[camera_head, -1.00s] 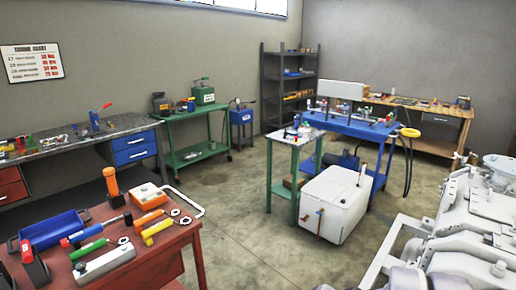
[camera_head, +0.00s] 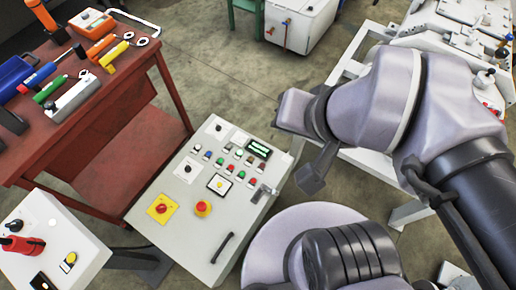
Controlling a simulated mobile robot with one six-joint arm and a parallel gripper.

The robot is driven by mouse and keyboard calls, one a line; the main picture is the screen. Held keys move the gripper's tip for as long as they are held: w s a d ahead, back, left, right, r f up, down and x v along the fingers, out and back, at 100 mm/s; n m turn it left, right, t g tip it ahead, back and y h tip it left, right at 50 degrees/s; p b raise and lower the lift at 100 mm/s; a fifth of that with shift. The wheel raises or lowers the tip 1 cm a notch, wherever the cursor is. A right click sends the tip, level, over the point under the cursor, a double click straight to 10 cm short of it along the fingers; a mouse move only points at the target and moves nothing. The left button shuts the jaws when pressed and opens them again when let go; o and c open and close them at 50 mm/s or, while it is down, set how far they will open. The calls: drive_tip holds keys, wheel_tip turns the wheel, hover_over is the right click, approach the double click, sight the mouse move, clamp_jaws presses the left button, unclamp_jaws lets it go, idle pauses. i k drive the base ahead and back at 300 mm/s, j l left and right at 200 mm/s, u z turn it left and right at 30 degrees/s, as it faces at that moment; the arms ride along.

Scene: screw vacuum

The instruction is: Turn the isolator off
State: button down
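A grey-white control cabinet (camera_head: 183,240) stands in the lower middle of the head view. Its top panel carries a red rotary knob on a yellow square plate (camera_head: 162,208), which looks like an isolator switch. A red mushroom button (camera_head: 203,209) sits right of it. A second white box (camera_head: 45,225) at lower left has a red handle (camera_head: 22,245) and a small yellow-backed button; I cannot tell which one is the isolator. My gripper (camera_head: 314,178) seems to be the dark part at the arm's end, right of the cabinet and apart from it. Its finger opening cannot be made out.
A red table (camera_head: 150,55) with hand tools and an orange case stands at upper left. A white tank (camera_head: 300,25) stands at the top. White machinery (camera_head: 455,20) on a white frame fills the upper right. Bare concrete floor lies between table and tank.

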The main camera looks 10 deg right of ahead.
sight(161, 209)
drive_tip(key=k+u, duration=0.1)
drive_tip(key=u, duration=1)
